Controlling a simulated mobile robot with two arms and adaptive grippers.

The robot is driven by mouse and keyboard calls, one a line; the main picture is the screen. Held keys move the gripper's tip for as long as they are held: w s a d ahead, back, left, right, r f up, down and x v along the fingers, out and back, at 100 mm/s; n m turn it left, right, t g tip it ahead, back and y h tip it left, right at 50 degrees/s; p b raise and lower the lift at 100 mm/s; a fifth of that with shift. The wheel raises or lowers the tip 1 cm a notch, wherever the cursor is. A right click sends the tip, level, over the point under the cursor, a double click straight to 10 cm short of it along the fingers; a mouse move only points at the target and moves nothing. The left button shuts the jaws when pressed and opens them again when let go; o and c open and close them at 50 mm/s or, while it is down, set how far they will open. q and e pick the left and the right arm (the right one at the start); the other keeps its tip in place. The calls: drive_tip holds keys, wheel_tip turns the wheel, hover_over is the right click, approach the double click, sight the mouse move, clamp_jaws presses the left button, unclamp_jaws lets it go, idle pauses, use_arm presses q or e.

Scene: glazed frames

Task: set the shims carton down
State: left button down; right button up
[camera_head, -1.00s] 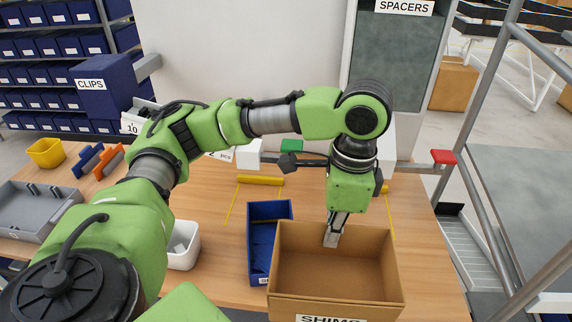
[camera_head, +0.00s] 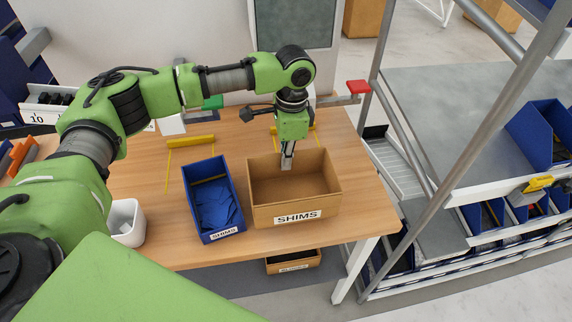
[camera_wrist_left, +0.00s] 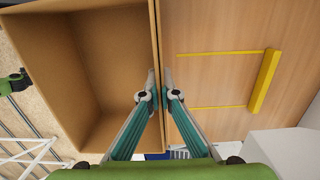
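The shims carton (camera_head: 297,216) is an open brown box labelled SHIMS, upright near the right end of the wooden table (camera_head: 150,190). It shows empty inside. My left gripper (camera_head: 287,162) reaches down to its back wall. In the left wrist view the two fingers (camera_wrist_left: 160,92) lie on either side of the carton's wall (camera_wrist_left: 75,70), closed on it. I cannot tell whether the carton's underside touches the table. My right gripper is not in view.
A blue SHIMS bin (camera_head: 213,198) with blue contents stands left of the carton. Yellow markings (camera_head: 190,141) lie behind; one outline (camera_wrist_left: 265,80) beside the carton's gripped wall is bare. A white tub (camera_head: 127,222) sits farther left. A metal rail frame (camera_head: 425,175) stands right.

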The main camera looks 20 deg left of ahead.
sight(292, 187)
use_arm(q)
drive_tip(key=f, duration=0.1)
drive_tip(key=f+p, duration=0.1)
drive_tip(key=f, duration=0.1)
drive_tip(key=shift+w, duration=0.2)
drive_tip(key=shift+f, duration=0.3)
drive_tip(key=shift+f+p, duration=0.1)
drive_tip(key=shift+p, duration=0.2)
drive_tip(key=c, duration=2.3)
unclamp_jaws()
